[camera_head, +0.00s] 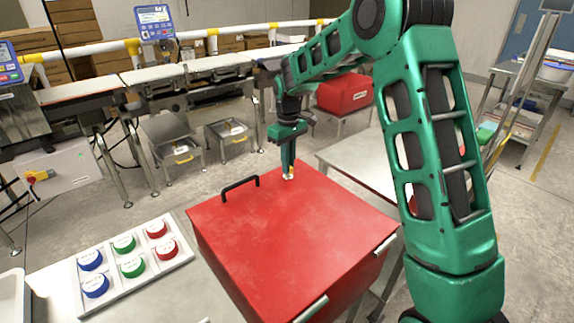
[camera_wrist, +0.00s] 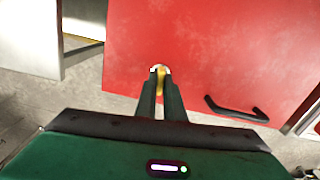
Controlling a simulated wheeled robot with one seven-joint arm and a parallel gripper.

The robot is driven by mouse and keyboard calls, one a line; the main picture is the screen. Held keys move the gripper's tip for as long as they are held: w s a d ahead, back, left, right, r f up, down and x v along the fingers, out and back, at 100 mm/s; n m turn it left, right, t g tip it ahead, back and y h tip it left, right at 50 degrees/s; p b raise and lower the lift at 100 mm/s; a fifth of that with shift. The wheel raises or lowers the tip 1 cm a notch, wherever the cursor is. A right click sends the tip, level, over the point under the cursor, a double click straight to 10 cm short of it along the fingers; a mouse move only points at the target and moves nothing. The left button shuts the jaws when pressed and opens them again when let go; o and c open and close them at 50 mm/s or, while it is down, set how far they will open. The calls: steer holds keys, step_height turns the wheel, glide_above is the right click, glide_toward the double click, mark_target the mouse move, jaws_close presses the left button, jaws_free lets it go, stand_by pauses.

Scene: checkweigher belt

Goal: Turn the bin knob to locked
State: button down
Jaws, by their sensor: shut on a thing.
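The red bin (camera_head: 290,235) stands in front of me, with a black handle (camera_head: 240,187) on its far side. A small white and yellow knob (camera_head: 288,177) sits by the bin's far edge, to the right of the handle. My gripper (camera_head: 289,168) points down over that edge with its fingertips at the knob. In the wrist view, my gripper (camera_wrist: 160,82) is shut on the knob (camera_wrist: 160,69), with yellow showing between the fingers. The fingers cover part of the knob, and its lock marking cannot be read. The bin's red surface (camera_wrist: 225,45) fills much of the wrist view.
A white tray (camera_head: 132,292) with several blue, green and red round pieces lies left of the bin. The conveyor (camera_head: 180,78) runs behind, with two low stands below it. Another red box (camera_head: 344,92) and a grey table (camera_head: 360,158) stand beyond the bin.

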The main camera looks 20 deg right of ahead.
steer(key=shift+w+r+m, duration=0.15)
steer(key=shift+w+m, duration=0.05)
steer(key=shift+m, duration=0.4)
steer(key=c, duration=1.9)
jaws_free()
steer(key=shift+o, duration=0.2)
steer(key=shift+s, duration=0.1)
step_height(320, 180, up, 10)
steer(key=shift+r, duration=0.25)
